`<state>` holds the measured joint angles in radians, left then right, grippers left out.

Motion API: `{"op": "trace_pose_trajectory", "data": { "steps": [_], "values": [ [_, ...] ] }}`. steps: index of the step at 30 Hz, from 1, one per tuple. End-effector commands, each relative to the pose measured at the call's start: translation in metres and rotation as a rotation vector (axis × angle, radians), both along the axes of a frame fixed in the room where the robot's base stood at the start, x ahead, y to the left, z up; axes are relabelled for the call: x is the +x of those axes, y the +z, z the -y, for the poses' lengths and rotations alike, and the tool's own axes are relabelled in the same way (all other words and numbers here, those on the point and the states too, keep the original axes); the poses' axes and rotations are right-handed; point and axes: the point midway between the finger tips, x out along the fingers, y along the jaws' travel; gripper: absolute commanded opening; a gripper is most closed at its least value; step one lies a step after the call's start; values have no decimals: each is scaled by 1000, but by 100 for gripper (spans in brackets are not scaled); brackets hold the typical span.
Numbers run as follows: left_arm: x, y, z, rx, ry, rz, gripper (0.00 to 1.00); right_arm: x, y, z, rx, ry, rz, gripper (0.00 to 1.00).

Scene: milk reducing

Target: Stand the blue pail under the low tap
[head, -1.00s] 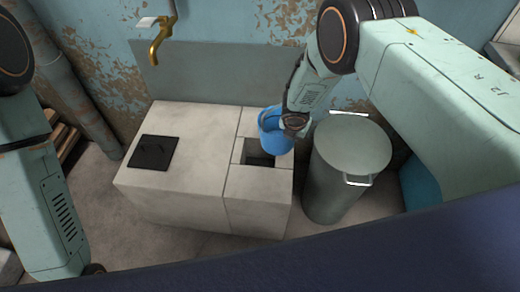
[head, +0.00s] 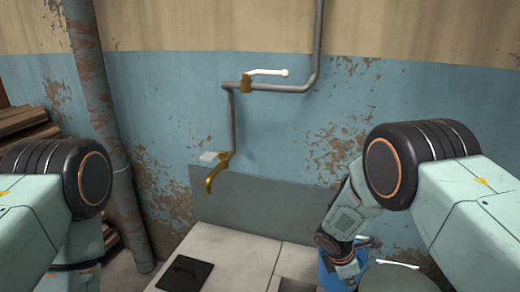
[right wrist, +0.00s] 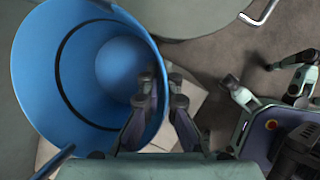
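The blue pail (head: 327,279) shows at the bottom of the head view, partly hidden by my right gripper (head: 345,266). In the right wrist view, the pail (right wrist: 28,75) is seen into from its open top and looks empty. My right gripper's fingers (right wrist: 163,98) are on either side of the pail's wall and appear closed on it. The low tap (head: 215,173) is a brass spout on the wall, left of the pail, with a pale handle. My left arm is at the left, but its gripper is outside the head view.
A pale stone counter (head: 232,257) lies below the tap, with a black plate (head: 185,273) on it. A grey-green lidded bin (head: 398,279) stands right of the pail.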

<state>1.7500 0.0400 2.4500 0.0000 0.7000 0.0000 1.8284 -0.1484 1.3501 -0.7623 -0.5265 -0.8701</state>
Motion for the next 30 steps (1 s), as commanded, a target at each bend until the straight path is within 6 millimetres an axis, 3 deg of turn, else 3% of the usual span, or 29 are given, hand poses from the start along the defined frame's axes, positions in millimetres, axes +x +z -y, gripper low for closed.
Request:
{"op": "trace_pose_trajectory", "data": {
  "steps": [8,15,21,30],
  "values": [
    [0,0,0,0,0,0,29,-69,72,-9,-2,-744,2,0],
    [0,0,0,0,0,0,29,-135,125,-37,-1,-1334,3,0],
    [0,0,0,0,0,0,29,-163,148,-57,0,-1606,2,0],
    [0,0,0,0,0,0,29,-171,153,-63,-1,-1678,0,0]
  ]
}}
